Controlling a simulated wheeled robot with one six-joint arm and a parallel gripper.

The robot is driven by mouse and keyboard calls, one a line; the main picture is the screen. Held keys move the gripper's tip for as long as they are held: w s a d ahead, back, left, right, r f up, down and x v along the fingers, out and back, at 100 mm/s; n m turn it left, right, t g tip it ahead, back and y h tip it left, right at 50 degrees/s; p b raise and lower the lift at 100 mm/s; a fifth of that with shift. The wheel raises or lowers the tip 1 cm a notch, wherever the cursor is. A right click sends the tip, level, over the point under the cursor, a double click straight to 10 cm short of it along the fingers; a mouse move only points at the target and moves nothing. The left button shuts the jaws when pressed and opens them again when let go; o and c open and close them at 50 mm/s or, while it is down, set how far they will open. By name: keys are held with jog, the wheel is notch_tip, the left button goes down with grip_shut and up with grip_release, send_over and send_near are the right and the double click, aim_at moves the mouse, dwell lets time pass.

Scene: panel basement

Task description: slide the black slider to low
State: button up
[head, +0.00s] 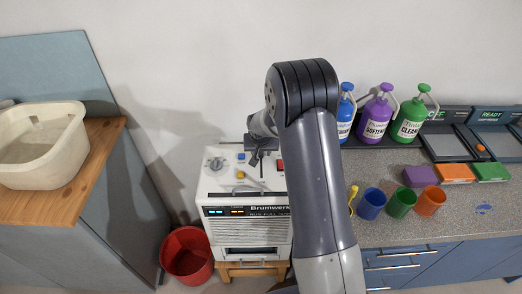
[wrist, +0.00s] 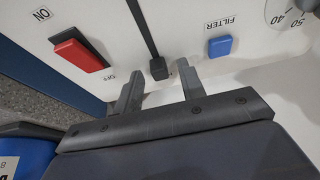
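The black slider (wrist: 158,69) shows in the wrist view as a small block at the near end of a dark straight slot, on a white control panel (wrist: 190,25). My gripper (wrist: 159,72) is open, with one grey finger on each side of the slider in the picture. I cannot tell whether either finger touches it. In the head view my gripper (head: 259,158) is over the top panel of the white Brumwerk machine (head: 212,196); the slider cannot be made out there. No low mark is readable.
A red ON/OFF switch (wrist: 78,50) lies left of the slider and a blue FILTER button (wrist: 220,46) right of it. A grey knob (head: 215,163) and yellow button (head: 240,174) are on the panel. Bottles, cups and blocks fill the counter (head: 400,233) at right.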

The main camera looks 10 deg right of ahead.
jog(key=shift+c, duration=0.6)
grip_shut()
